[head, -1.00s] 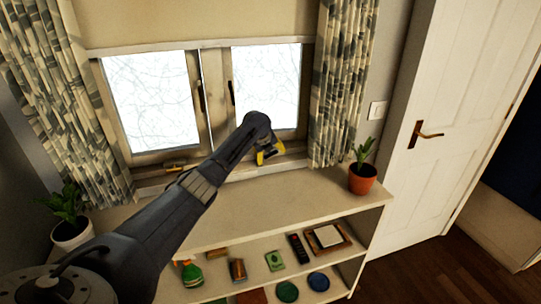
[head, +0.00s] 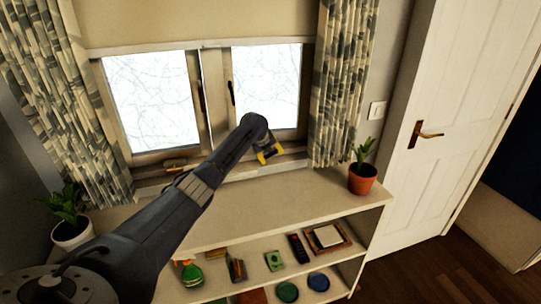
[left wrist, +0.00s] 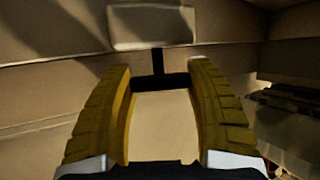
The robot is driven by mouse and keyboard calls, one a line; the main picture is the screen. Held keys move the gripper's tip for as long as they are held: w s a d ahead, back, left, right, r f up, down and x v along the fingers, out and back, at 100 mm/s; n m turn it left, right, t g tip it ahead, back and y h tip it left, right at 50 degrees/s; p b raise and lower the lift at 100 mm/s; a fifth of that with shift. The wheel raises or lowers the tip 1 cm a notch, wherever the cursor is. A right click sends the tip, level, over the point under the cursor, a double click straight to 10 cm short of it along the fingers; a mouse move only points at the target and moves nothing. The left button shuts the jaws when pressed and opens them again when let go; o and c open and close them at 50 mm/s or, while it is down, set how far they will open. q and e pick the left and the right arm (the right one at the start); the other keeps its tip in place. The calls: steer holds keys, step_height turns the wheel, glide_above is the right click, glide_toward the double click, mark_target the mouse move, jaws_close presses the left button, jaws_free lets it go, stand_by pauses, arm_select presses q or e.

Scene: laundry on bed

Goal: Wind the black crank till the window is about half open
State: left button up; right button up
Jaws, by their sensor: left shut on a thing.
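The window (head: 212,110) has two pale panes in wooden frames, each with a dark upright handle near the middle. A narrow light line runs between the sashes; I cannot tell how far either stands open. My left gripper (head: 268,154) is at the sill below the right pane, its yellow fingers largely hiding the crank in the head view. In the left wrist view, the black crank (left wrist: 158,64) shows as a thin stem below a pale block, with a dark crossbar between the fingertips. My left gripper (left wrist: 160,88) is shut on it. My right gripper is not in view.
A shelf unit (head: 290,200) stands below the sill, with several small items on its lower shelves. Potted plants stand at its left (head: 70,220) and right (head: 362,178) ends. Patterned curtains (head: 340,80) hang on both sides. A white door (head: 450,90) is at right.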

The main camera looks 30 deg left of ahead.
arm_select(q)
steer(key=t+h, duration=0.2)
steer(key=t, duration=0.1)
steer(key=shift+s+a+n, duration=0.1)
steer(key=shift+s+n, duration=0.05)
steer(key=shift+n, duration=0.25)
steer(key=shift+s+n+t+h, duration=0.1)
steer(key=shift+n+t+h, duration=0.2)
steer(key=shift+t+h, duration=0.5)
steer(key=shift+d+f, duration=0.1)
steer(key=shift+d, duration=0.1)
steer(key=o, duration=1.1)
steer(key=shift+d+f, duration=0.1)
steer(key=shift+d, duration=0.05)
steer(key=shift+o, duration=0.6)
steer(key=shift+f, duration=0.2)
steer(key=shift+s, duration=0.15)
steer(key=shift+s+a+r, duration=0.25)
steer(key=shift+s, duration=0.05)
steer(key=r+v, duration=0.1)
steer(key=v, duration=0.6)
steer(key=shift+a+r+t, duration=0.2)
steer(key=shift+r+t, duration=0.05)
steer(key=shift+t, duration=0.05)
